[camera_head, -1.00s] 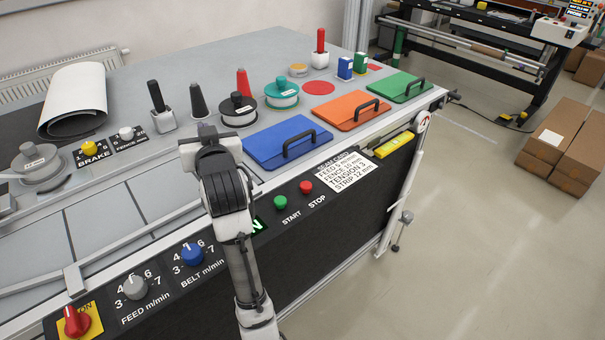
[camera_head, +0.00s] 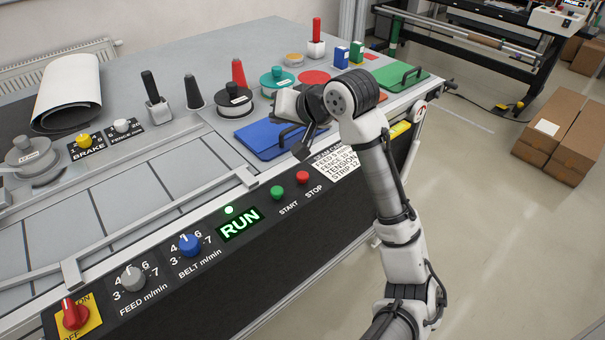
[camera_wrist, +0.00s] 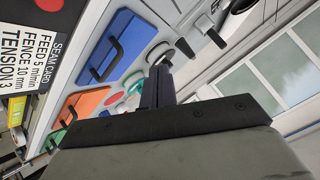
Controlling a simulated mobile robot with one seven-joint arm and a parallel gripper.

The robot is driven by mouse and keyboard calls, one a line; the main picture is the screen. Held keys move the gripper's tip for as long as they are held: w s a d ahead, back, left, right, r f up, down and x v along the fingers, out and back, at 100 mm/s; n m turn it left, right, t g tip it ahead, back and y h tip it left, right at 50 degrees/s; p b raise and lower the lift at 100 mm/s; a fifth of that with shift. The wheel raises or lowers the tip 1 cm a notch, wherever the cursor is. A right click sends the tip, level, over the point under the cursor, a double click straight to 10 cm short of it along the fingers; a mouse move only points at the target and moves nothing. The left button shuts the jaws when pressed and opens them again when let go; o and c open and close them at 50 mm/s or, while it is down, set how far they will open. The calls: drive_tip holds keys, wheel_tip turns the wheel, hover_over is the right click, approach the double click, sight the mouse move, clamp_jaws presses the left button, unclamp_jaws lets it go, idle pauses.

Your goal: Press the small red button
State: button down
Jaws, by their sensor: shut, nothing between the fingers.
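The small red button (camera_head: 302,177), labelled STOP, sits on the black front panel just right of the green START button (camera_head: 277,192). A red round patch, seemingly this button (camera_wrist: 48,4), shows cut off at the top left of the wrist view. My gripper (camera_head: 303,152) is a little above and behind the red button in the head view, in front of the blue lid, and apart from the button as far as I can tell. In the wrist view my dark fingers (camera_wrist: 158,78) are together with nothing between them.
The blue lid (camera_head: 262,139) with its black handle lies behind the buttons. The seam card (camera_head: 338,165) is right of the red button. The green RUN display (camera_head: 240,223) is lit to the left. A red rotary switch (camera_head: 73,314) is at the lower left.

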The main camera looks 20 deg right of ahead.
drive_tip(key=m+g, duration=0.1)
drive_tip(key=g, duration=0.1)
hover_over(306, 177)
wheel_tip(306, 177, down, 2)
drive_tip(key=shift+s, duration=0.1)
wheel_tip(306, 177, down, 8)
drive_tip(key=b, duration=0.7)
drive_tip(key=shift+a+f, duration=0.1)
drive_tip(key=shift+f, duration=0.3)
idle(1.5)
drive_tip(key=shift+f, duration=0.4)
